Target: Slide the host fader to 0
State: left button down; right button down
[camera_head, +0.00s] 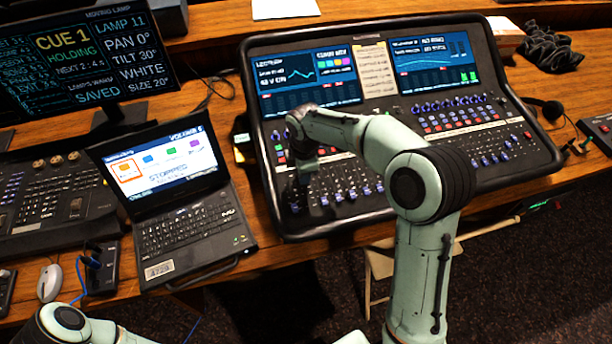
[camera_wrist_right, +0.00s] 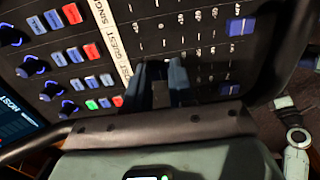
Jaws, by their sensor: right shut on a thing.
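The mixing desk (camera_head: 385,208) stands on the wooden table, with two screens above rows of knobs, buttons and faders. My right arm reaches over its left part, with the right gripper (camera_head: 304,178) pointing down at the left end of the fader area. In the right wrist view, the gripper's fingers (camera_wrist_right: 160,84) are shut on a fader cap beside the white label strip (camera_wrist_right: 112,42), which reads GUEST and part of SINGER. The held cap is hidden between the fingers; it lies at the strip's HOST end. My left gripper is out of view.
A laptop (camera_head: 180,190) sits close to the desk's left side. Other blue fader caps (camera_wrist_right: 240,26) stand near the fingers. Coloured buttons and knobs (camera_wrist_right: 62,58) lie across the strip.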

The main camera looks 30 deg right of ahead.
jog(key=shift+s+a, duration=0.2)
jog(key=shift+s, duration=0.4)
jog(key=c, duration=0.9)
grip_release()
jog(key=shift+c, duration=0.2)
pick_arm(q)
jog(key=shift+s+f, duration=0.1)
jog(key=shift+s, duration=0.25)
pick_arm(e)
jog(key=shift+w, duration=0.2)
jog(key=shift+s+r, duration=0.1)
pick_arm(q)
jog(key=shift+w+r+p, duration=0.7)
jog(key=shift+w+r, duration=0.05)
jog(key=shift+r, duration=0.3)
pick_arm(e)
jog(key=r, duration=0.8)
jog(key=s+r, duration=0.1)
jog(key=r, duration=0.4)
jog(key=shift+s+a, duration=0.1)
